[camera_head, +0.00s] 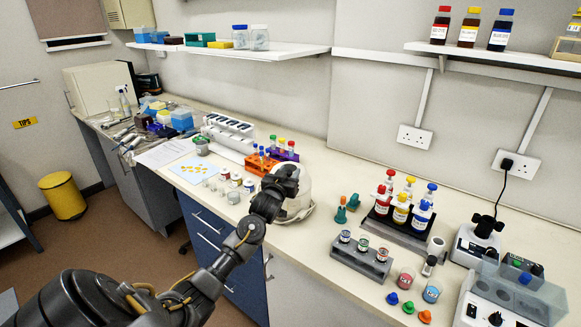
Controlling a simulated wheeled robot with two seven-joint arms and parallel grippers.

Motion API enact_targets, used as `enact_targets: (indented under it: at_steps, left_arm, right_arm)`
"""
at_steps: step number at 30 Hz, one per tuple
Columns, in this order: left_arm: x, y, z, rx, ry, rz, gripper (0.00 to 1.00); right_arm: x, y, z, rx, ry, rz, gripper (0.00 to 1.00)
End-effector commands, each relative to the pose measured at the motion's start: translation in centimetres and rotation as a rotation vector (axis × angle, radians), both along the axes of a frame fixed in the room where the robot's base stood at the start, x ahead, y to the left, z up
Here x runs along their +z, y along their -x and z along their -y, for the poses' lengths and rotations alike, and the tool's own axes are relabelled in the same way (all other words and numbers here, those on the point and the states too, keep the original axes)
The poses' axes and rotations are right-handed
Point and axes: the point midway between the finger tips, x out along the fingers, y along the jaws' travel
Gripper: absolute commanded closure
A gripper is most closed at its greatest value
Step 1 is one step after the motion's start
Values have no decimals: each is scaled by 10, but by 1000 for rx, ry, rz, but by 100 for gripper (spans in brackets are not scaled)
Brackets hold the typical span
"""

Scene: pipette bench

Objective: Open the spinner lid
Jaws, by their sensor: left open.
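A rounded, pale device that looks like the spinner (303,194) stands on the bench in the middle of the view. Its domed top looks whitish, and its left side is hidden behind my left gripper. I cannot tell its lid apart from its body or see clearly how the lid sits. My left gripper (287,179) is open, dark, and right at the spinner's upper left side in the picture. I cannot tell whether it touches the spinner. My right gripper is out of view.
An orange rack (261,163) with tubes stands behind the spinner, and small jars (233,196) stand to its left. To its right are green-and-orange items (341,212), a grey vial rack (361,260) and a bottle rack (397,231). A clear-covered device (513,297) stands far right.

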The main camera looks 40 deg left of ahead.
Motion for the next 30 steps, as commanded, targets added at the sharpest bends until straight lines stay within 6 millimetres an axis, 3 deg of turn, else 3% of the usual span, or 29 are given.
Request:
enact_targets:
  at_steps: [6,17,26,30]
  left_arm:
    - [1,-19,-7,0,1,0,59]
    - [0,-22,-8,0,1,0,60]
    - [0,-22,-8,0,1,0,100]
    - [0,-22,-8,0,1,0,100]
  right_arm:
    - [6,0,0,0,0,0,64]
    - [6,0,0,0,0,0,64]
    - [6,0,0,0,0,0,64]
    - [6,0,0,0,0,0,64]
